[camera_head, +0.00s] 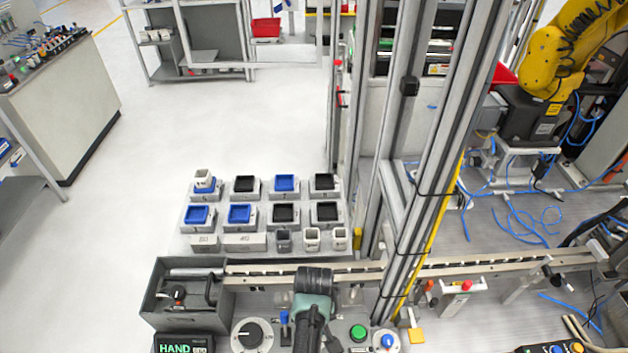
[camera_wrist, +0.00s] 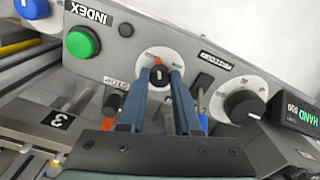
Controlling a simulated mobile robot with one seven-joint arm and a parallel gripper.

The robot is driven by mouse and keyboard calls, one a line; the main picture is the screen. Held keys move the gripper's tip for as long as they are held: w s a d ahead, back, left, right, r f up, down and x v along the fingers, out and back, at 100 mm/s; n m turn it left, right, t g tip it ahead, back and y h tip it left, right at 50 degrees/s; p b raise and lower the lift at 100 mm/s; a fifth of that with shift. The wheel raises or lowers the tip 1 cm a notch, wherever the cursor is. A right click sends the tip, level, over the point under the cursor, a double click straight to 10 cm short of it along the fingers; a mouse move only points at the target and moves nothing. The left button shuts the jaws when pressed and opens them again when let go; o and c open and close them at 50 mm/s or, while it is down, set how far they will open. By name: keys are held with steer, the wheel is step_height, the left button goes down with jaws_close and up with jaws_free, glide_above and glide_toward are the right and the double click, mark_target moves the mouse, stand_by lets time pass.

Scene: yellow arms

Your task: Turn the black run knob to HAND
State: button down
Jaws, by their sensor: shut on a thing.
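The black run knob (camera_wrist: 157,75) shows in the wrist view on a white round dial with an orange mark at its upper edge. A pale line runs on the knob's face. My gripper (camera_wrist: 159,82) has its two blue fingers on either side of the knob, shut on it. In the head view my gripper (camera_head: 312,312) is over the panel at the bottom and hides the knob. A display (camera_head: 175,347) at lower left reads HAND in green; it also shows at the wrist view's right edge (camera_wrist: 300,114). The small print by the dial is unclear.
A larger black knob (camera_wrist: 243,106) on a white dial and a green INDEX button (camera_wrist: 82,42) flank the held knob. A blue knob (camera_head: 386,341) stands at the panel's right. A conveyor rail (camera_head: 470,268) and an upright metal post (camera_head: 425,170) rise behind the panel.

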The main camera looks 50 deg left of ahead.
steer(key=shift+w+n, duration=0.1)
steer(key=shift+n, duration=1.4)
steer(key=c, duration=0.6)
jaws_free()
steer(key=shift+r, duration=0.1)
step_height(320, 180, up, 13)
steer(key=b, duration=0.1)
